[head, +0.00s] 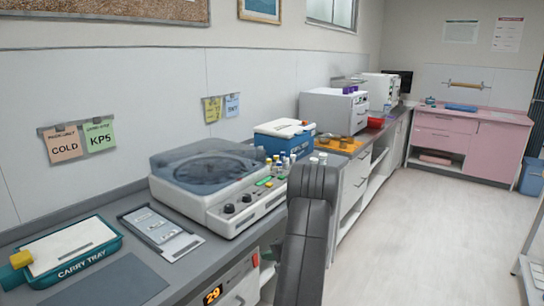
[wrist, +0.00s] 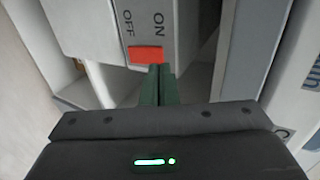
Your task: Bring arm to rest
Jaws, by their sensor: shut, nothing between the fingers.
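My gripper (wrist: 158,72) shows in the wrist view with its two dark green fingers closed together and nothing between them. Its tips point at a pale grey panel with a red switch (wrist: 146,54), marked ON and OFF. The tips appear just beside the red switch; whether they touch it I cannot tell.
The grey counter (head: 105,282) runs along the left wall. On it are a centrifuge-like machine (head: 225,213), a carry tray (head: 115,244), a blue-and-white box (head: 268,146) and several small vials. A pink cabinet (head: 440,142) stands far back.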

